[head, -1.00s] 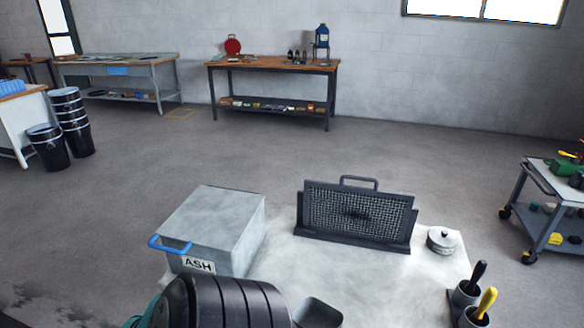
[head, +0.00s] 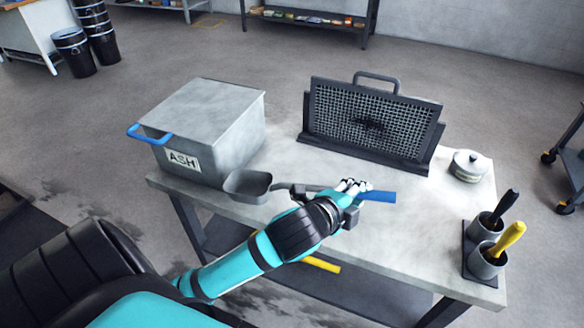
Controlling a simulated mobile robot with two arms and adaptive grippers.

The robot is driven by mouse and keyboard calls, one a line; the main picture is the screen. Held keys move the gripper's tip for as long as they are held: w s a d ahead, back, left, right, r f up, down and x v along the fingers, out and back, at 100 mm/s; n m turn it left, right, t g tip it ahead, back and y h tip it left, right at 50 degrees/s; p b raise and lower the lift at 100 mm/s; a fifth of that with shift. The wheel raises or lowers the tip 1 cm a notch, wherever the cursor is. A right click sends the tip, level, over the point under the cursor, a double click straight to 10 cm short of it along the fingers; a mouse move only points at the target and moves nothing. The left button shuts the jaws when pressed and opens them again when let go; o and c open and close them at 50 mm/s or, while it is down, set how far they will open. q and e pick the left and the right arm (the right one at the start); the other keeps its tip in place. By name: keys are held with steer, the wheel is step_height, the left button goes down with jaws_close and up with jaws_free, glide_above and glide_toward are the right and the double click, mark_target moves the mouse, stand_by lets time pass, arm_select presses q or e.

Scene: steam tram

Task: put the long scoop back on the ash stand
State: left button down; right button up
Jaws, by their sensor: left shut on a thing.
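The long scoop (head: 247,186) has a dark grey pan at the left and a long handle with a blue end at the right. My left gripper (head: 350,190) is shut on its handle, just left of the blue part. The scoop lies roughly level across the front edge of the ash stand (head: 415,225), a pale grey-topped table; I cannot tell whether it touches the top. The gripper hides part of the handle. A grey box labelled ASH (head: 205,120) with a blue handle stands on the left of the stand. My right gripper is not in view.
A framed mesh screen (head: 370,120) stands at the back of the stand. A small lidded pot (head: 469,166) is at its right. Two cups (head: 486,262) with black and yellow handled tools sit front right. A yellow bar (head: 322,265) shows below the top.

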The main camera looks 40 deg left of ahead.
arm_select(q)
steer(key=w+r+m+h, duration=0.1)
steer(key=w+r+m, duration=0.1)
steer(key=w, duration=1.8)
steer(key=s+d+f+p, duration=0.1)
steer(key=s+d+f, duration=0.1)
steer(key=s, duration=0.6)
steer(key=s+d+f, duration=0.2)
steer(key=s, duration=0.6)
steer(key=shift+w+a+f+p, duration=0.3)
steer(key=shift+w+a+f, duration=0.55)
steer(key=shift+w, duration=1.8)
steer(key=shift+w+a+f+p, duration=0.25)
steer(key=shift+w+a+f, duration=0.6)
steer(key=shift+w, duration=1.8)
steer(key=shift+w+a+f+p, duration=0.3)
steer(key=shift+w+a+f, duration=0.55)
steer(key=shift+w, duration=1.8)
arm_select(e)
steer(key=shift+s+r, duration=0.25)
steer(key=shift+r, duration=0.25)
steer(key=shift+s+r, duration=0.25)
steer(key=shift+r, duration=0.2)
arm_select(q)
steer(key=shift+d+f, duration=0.15)
